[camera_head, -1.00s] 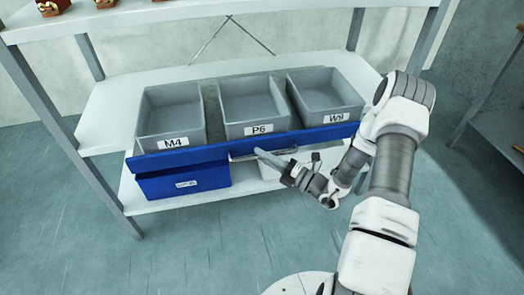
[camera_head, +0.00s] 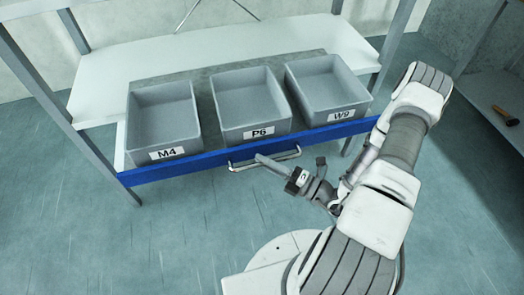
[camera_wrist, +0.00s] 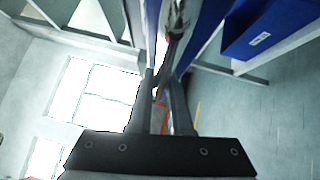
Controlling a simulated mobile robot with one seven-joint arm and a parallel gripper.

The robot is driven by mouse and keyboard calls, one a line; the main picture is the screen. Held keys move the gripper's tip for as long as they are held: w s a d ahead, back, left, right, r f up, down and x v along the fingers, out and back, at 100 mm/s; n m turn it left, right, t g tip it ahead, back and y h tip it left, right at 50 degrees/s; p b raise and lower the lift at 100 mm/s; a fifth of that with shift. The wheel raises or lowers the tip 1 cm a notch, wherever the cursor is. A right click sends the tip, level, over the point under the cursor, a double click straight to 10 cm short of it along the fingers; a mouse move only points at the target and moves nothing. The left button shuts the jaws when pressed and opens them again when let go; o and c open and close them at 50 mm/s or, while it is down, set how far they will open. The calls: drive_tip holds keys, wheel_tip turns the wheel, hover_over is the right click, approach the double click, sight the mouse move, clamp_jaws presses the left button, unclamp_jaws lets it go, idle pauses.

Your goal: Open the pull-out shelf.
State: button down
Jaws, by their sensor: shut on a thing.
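The pull-out shelf is a grey board with a blue front (camera_head: 190,170), and it stands out well forward of the white rack. A metal bar handle (camera_head: 290,155) is on the middle of the blue front. My gripper (camera_head: 262,160) is at this handle from the front right, shut on it. In the wrist view, the fingers of my gripper (camera_wrist: 162,95) point at the blue front (camera_wrist: 205,35); the exact grip on the bar is hard to make out there.
Grey bins M4 (camera_head: 163,118), P6 (camera_head: 250,104) and W9 (camera_head: 329,89) sit upright on the shelf. The white rack board (camera_head: 120,68) is behind. A blue bin (camera_wrist: 270,28) shows in the wrist view. A hammer (camera_head: 506,116) lies far right. Floor in front is clear.

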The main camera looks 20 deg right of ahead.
drive_tip(key=shift+s, duration=0.45)
drive_tip(key=c, duration=0.8)
unclamp_jaws()
drive_tip(key=shift+c, duration=0.2)
drive_tip(key=shift+r, duration=0.1)
drive_tip(key=shift+o, duration=0.7)
drive_tip(key=r+p, duration=0.1)
drive_tip(key=r, duration=0.1)
drive_tip(key=d+r+p, duration=0.1)
drive_tip(key=r, duration=0.2)
drive_tip(key=shift+s, duration=0.1)
drive_tip(key=s+d+r, duration=0.1)
drive_tip(key=d+r, duration=0.1)
drive_tip(key=s+d+r+p, duration=0.1)
drive_tip(key=s+d, duration=0.1)
drive_tip(key=d, duration=0.1)
drive_tip(key=s+d+r+p, duration=0.1)
drive_tip(key=s+d+r, duration=0.1)
drive_tip(key=d, duration=0.1)
drive_tip(key=shift+d+r, duration=0.15)
drive_tip(key=shift+r, duration=0.2)
drive_tip(key=shift+c, duration=0.7)
drive_tip(key=shift+s+d+r, duration=0.1)
drive_tip(key=shift+s+d, duration=0.2)
drive_tip(key=shift+d, duration=0.2)
